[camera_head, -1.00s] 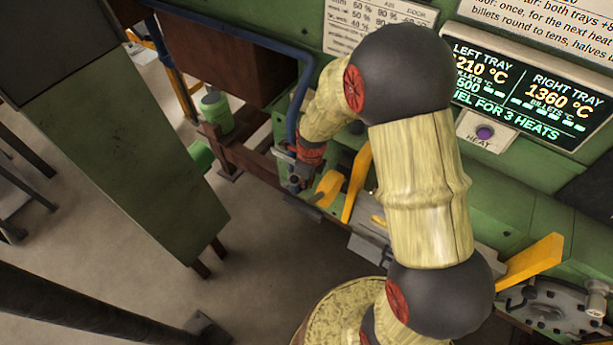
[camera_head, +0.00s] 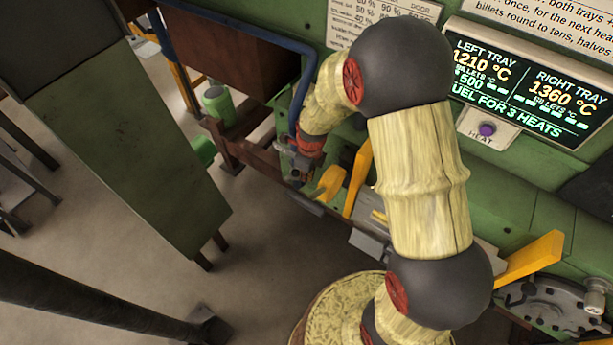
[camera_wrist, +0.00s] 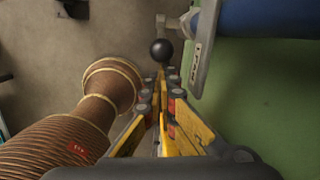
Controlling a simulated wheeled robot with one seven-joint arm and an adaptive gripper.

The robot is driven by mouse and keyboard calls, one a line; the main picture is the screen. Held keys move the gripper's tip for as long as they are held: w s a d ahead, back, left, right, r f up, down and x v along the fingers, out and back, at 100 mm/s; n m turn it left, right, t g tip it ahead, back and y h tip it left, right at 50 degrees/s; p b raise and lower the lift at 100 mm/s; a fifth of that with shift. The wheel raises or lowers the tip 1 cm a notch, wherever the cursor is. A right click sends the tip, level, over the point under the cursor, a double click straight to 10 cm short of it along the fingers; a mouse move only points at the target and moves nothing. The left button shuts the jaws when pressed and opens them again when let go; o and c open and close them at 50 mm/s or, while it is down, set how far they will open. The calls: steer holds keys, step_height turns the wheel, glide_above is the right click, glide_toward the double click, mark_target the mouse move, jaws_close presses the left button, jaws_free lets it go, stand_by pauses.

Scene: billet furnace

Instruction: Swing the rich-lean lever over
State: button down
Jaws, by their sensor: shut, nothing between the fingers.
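The rich-lean lever shows in the wrist view as a round black knob (camera_wrist: 162,50) with a short grey stem running right. Beside it a grey plate (camera_wrist: 203,50) carries small lettering that seems to read LEAN, near a blue pipe (camera_wrist: 265,15). My gripper (camera_wrist: 161,78) is shut and empty, its yellow fingers together. The fingertips lie just below the knob in the picture; I cannot tell whether they touch it. In the head view my arm reaches down beside the blue pipe (camera_head: 235,37), and the knob cannot be made out there.
The green furnace wall (camera_wrist: 270,110) stands close on the right of my gripper. In the head view, a lit display (camera_head: 525,95) and a purple heat button (camera_head: 487,130) are at upper right. Grey floor (camera_head: 265,245) lies between.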

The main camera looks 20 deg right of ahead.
steer(key=shift+w+a+r+p, duration=0.15)
steer(key=shift+w+a+r, duration=0.3)
steer(key=shift+w, duration=0.2)
steer(key=shift+w+a+r+p, duration=0.1)
steer(key=shift+w+a+r, duration=0.35)
steer(key=shift+w, duration=0.2)
steer(key=shift+w+a+r+p, duration=0.15)
steer(key=shift+w+a+r, duration=0.2)
steer(key=shift+w+a, duration=0.25)
steer(key=shift+d, duration=0.1)
